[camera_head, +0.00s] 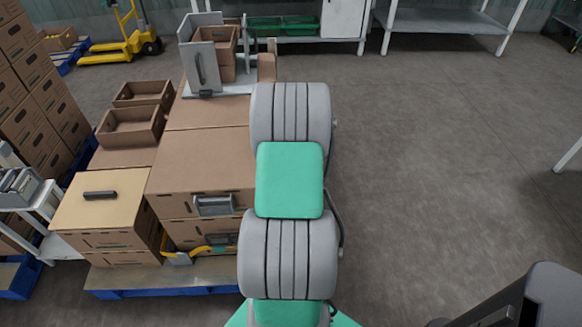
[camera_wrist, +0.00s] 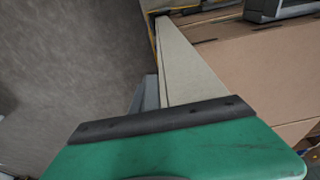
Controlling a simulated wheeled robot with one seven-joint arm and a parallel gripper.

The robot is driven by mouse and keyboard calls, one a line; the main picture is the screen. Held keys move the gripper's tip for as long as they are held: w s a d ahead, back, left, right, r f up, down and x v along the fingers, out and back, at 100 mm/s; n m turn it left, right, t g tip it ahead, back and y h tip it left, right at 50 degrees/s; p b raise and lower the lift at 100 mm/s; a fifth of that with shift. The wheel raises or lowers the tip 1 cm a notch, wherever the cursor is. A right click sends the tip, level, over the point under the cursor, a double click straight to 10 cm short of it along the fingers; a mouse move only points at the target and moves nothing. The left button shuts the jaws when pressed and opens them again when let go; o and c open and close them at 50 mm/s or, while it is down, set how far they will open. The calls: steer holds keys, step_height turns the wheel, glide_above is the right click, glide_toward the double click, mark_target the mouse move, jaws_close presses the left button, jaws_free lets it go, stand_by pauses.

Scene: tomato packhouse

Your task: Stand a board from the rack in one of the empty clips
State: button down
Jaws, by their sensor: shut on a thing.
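In the wrist view my gripper (camera_wrist: 152,118) shows as a green body with a dark edge, with part of a grey finger beside it. It is shut on a thin beige board (camera_wrist: 188,68), which extends away from it beside a cardboard box. The board's far end is near a yellow part, and I cannot tell whether it touches anything. The rack cannot be identified for certain.
Cardboard boxes (camera_head: 200,160) stand on a blue pallet (camera_head: 165,292) left of my arm. A grey upright fixture (camera_head: 202,68) stands at their far end. A white table (camera_head: 40,222) with grey items is at far left.

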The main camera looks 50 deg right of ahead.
steer(key=shift+f+b, duration=0.65)
steer(key=shift+f, duration=0.45)
steer(key=shift+f+b, duration=0.65)
steer(key=shift+f, duration=0.3)
steer(key=c, duration=1.2)
jaws_free()
steer(key=shift+c, duration=0.2)
steer(key=shift+r+p, duration=2.7)
steer(key=shift+r, duration=1.35)
steer(key=shift+a, duration=0.1)
